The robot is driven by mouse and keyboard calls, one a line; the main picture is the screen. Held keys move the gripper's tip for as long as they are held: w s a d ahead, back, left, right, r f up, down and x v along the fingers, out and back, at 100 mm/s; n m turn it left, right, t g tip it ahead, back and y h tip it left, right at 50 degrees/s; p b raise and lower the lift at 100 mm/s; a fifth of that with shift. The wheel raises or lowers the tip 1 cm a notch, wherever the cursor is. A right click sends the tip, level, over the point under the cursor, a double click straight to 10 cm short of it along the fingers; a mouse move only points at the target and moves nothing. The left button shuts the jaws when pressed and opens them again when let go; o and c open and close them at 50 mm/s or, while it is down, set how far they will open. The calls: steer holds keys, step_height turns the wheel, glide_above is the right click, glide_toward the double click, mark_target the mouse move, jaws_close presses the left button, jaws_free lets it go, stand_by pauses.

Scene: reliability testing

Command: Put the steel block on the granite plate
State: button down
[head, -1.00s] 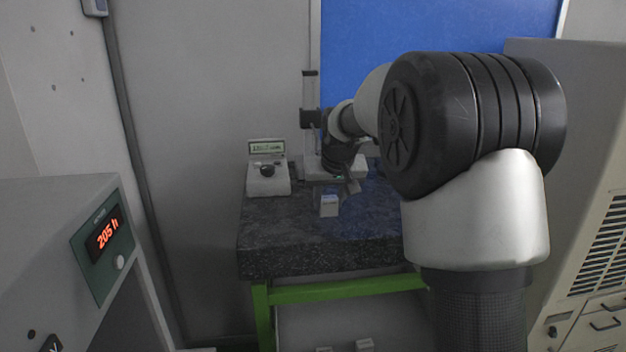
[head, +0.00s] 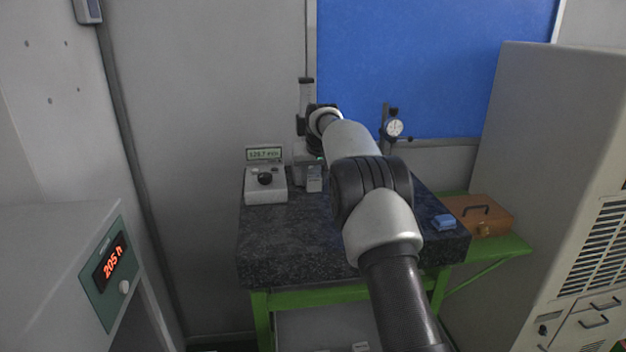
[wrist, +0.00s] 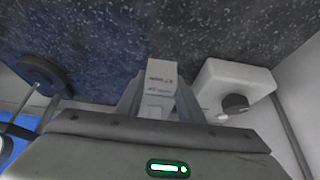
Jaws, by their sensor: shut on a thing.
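The steel block (wrist: 160,78), a small light grey block with printed faces, is between the fingers of my gripper (wrist: 158,108) in the wrist view. My gripper is shut on it. In the head view the block (head: 314,180) shows as a small pale shape near the back of the granite plate (head: 290,240), beside the white instrument. The granite plate is dark and speckled, on a green stand. The block is over the plate; I cannot tell whether it touches it. My arm hides the middle of the plate in the head view.
A white instrument with a dark knob (head: 265,186) stands close left of the block. A dial gauge on a stand (head: 393,128) is at the back right. A blue item (head: 443,222) lies on the plate's right edge, near a brown case (head: 480,214). The front left of the plate is clear.

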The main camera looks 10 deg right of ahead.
steer(key=shift+w+r+p, duration=0.25)
steer(key=shift+w+p, duration=0.25)
steer(key=shift+w, duration=0.25)
steer(key=shift+f, duration=1.85)
steer(key=shift+f, duration=0.15)
steer(key=c, duration=1.2)
jaws_free()
steer(key=shift+f, duration=0.1)
